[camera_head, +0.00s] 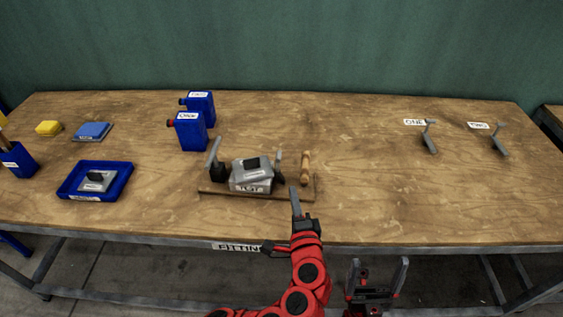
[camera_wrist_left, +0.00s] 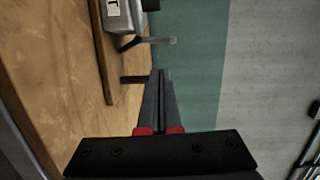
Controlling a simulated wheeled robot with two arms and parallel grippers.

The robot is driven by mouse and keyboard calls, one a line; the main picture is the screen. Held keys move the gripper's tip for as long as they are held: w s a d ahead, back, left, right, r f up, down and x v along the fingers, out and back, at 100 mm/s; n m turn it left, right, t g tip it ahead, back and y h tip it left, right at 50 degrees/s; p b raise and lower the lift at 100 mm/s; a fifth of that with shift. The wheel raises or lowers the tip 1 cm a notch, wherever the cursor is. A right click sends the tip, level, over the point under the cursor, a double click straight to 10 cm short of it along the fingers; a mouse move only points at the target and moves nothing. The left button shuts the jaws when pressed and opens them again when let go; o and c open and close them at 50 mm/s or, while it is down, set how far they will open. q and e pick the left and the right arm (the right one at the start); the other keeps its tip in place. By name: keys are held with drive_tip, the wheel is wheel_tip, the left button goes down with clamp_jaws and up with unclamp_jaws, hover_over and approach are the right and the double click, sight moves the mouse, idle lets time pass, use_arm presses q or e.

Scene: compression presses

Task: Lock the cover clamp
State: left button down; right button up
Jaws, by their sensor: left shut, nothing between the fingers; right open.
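A press fixture stands near the front middle of the bench on a wooden base board (camera_head: 225,193). It carries a grey labelled block (camera_head: 250,175) with a dark top piece. A clamp with an upright grey lever (camera_head: 213,152) stands at its left end, and a second dark, upright clamp part (camera_head: 278,163) at its right. The block's edge also shows in the left wrist view (camera_wrist_left: 119,17). My left gripper (camera_head: 294,190) is shut and empty, its tips by the board's right part. In the left wrist view a grey-tipped bar (camera_wrist_left: 155,41) lies beyond the fingertips (camera_wrist_left: 160,74). My right gripper (camera_head: 382,264) is open, in front of the bench.
A wooden handle (camera_head: 305,168) stands right of the block. Two blue jugs (camera_head: 190,131) are behind. A blue tray (camera_head: 119,182) with a grey part sits left. Two grey levers (camera_head: 430,138) (camera_head: 498,140) lie at the right. The right front bench is clear.

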sight(278, 164)
use_arm(q)
drive_tip(key=shift+w+r+m+t, duration=0.1)
drive_tip(key=shift+r+m+t, duration=0.5)
drive_tip(key=shift+m, duration=0.3)
drive_tip(key=w+a+p, duration=0.1)
drive_tip(key=w+p, duration=0.2)
drive_tip(key=w, duration=0.6)
drive_tip(key=shift+w+a, duration=0.35)
drive_tip(key=shift+w, duration=0.05)
